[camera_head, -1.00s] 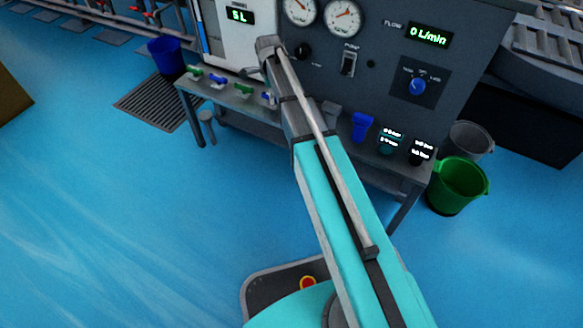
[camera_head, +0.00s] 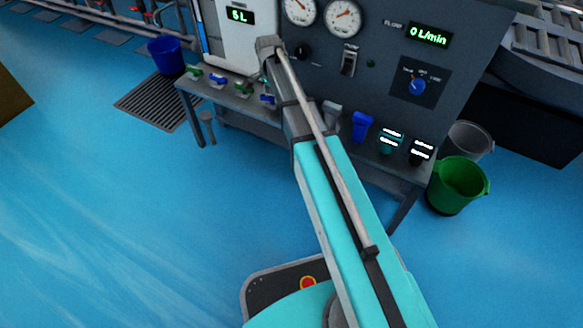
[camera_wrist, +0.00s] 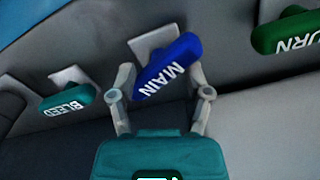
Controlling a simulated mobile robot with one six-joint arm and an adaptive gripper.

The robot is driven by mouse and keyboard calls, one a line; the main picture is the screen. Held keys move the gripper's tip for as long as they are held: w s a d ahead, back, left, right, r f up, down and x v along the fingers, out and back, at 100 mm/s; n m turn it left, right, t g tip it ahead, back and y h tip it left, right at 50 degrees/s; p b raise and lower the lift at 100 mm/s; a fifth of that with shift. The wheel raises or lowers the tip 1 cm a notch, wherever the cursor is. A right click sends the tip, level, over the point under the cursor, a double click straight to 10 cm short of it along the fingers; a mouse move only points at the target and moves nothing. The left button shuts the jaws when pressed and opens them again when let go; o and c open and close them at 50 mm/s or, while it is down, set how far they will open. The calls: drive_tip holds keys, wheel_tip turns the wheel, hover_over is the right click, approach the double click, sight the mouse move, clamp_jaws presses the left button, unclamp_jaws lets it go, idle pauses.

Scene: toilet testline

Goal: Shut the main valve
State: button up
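The main valve's blue handle, lettered MAIN (camera_wrist: 167,68), sits in the middle of the wrist view on a pale mount. It lies tilted, its upper end to the right. My gripper (camera_wrist: 161,84) is open, with one finger on each side of the handle. The fingers look very close to the handle, but I cannot tell whether they touch it. In the head view my arm covers the gripper. A row of small green and blue handles (camera_head: 217,80) shows on the bench there, and I cannot tell which is the main one.
A teal handle lettered BLEED (camera_wrist: 68,98) is left of the main handle, and a green one ending in URN (camera_wrist: 288,32) is right. The flow display (camera_head: 428,35) reads 0 L/min. A green bucket (camera_head: 458,187) stands right of the bench. The floor on the left is open.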

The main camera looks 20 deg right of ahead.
drive_tip(key=n, duration=0.4)
wheel_tip(320, 180, up, 14)
drive_tip(key=p, duration=1.4)
drive_tip(key=s+f+n+b, duration=0.8)
drive_tip(key=s+f+b, duration=1.4)
drive_tip(key=s, duration=0.4)
drive_tip(key=shift+s+a+f+n, duration=0.15)
drive_tip(key=shift+s+a+n, duration=0.1)
drive_tip(key=shift+n, duration=0.15)
wheel_tip(320, 180, up, 22)
drive_tip(key=m+p, duration=1.8)
drive_tip(key=p, duration=0.4)
hover_over(272, 95)
drive_tip(key=shift+f+b, duration=0.2)
drive_tip(key=shift+b, duration=0.1)
